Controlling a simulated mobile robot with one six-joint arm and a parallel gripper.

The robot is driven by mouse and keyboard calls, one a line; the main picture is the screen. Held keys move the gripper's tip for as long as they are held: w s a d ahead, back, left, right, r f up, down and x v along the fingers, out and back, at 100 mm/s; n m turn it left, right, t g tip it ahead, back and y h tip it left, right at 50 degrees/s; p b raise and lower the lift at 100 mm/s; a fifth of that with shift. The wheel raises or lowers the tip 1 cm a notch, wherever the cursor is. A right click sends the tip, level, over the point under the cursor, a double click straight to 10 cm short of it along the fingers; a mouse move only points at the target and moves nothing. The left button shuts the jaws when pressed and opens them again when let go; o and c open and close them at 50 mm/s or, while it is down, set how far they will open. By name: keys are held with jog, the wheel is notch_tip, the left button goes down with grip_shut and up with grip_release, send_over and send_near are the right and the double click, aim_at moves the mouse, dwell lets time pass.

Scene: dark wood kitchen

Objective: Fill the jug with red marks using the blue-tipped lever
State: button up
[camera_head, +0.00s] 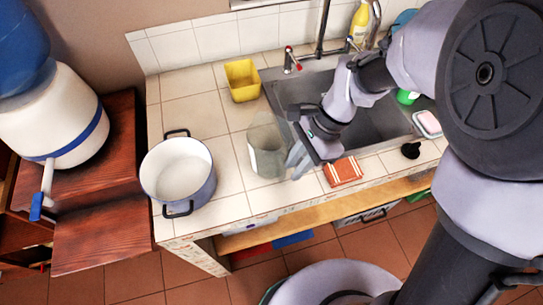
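A clear, see-through jug (267,158) stands upright on the tiled counter, left of the sink. It looks empty, and I cannot make out red marks on it at this size. My gripper (297,140) is at the jug's right side, with its fingers close to or touching it. The arm covers that side, so I cannot tell whether the gripper holds the jug or its handle. The blue-tipped lever (37,206) hangs from the front of a white water dispenser (65,105) with a blue band and a blue bottle on top, at the far left.
A dark wood stand (100,225) carries the dispenser. A white-and-blue pot (205,195) stands on the counter between the dispenser and the jug.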

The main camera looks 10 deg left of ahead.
aim_at(286, 177)
jog(key=b+x, duration=0.2)
jog(key=x, duration=0.3)
jog(key=shift+a+b, duration=0.25)
jog(key=shift+b, duration=0.05)
jog(key=shift+r, duration=0.1)
grip_shut()
dwell(0.8)
